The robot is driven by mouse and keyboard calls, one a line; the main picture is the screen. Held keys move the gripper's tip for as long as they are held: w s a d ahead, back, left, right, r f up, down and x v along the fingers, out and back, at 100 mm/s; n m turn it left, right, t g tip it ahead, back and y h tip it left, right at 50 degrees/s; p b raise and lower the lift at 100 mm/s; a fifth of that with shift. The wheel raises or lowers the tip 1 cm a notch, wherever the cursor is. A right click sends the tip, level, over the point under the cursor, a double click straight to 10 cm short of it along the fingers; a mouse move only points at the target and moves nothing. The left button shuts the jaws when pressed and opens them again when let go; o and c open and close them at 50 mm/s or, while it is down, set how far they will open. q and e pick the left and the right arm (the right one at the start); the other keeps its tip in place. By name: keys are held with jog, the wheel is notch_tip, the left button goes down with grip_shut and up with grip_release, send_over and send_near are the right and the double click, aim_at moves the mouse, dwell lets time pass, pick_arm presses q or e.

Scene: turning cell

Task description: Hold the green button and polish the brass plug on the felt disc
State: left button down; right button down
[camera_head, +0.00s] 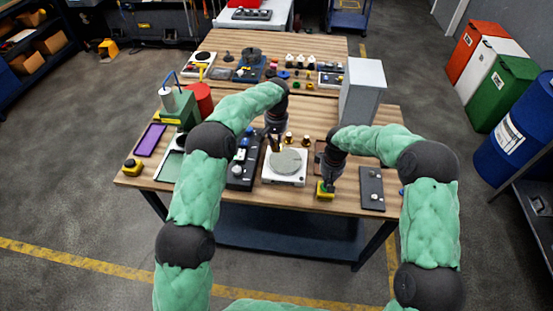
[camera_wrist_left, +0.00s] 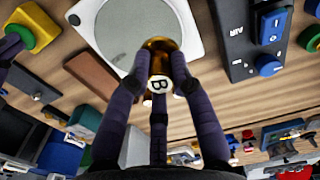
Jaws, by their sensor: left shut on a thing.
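The grey felt disc (camera_head: 286,162) sits on a white square base near the table's front; it also shows at the top of the left wrist view (camera_wrist_left: 133,25). My left gripper (camera_head: 274,145) is shut on the brass plug (camera_wrist_left: 160,62), which carries a white "B" label. The plug is over the disc's edge; I cannot tell whether it touches. My right gripper (camera_head: 327,183) is down at the yellow box (camera_head: 325,194) right of the disc. The green button (camera_wrist_left: 20,33) is on that box, with a dark finger at it. The right fingers' opening is unclear.
A dark control box (camera_head: 241,170) with switches stands just left of the disc. A dark plate (camera_head: 371,188) lies at the right, and a tall grey cabinet (camera_head: 361,90) stands behind. Small brass pieces (camera_head: 305,139) stand behind the disc. A purple tray (camera_head: 151,140) is at the left.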

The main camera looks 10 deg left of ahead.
jog(key=shift+r, duration=3.2)
jog(key=shift+f, duration=0.1)
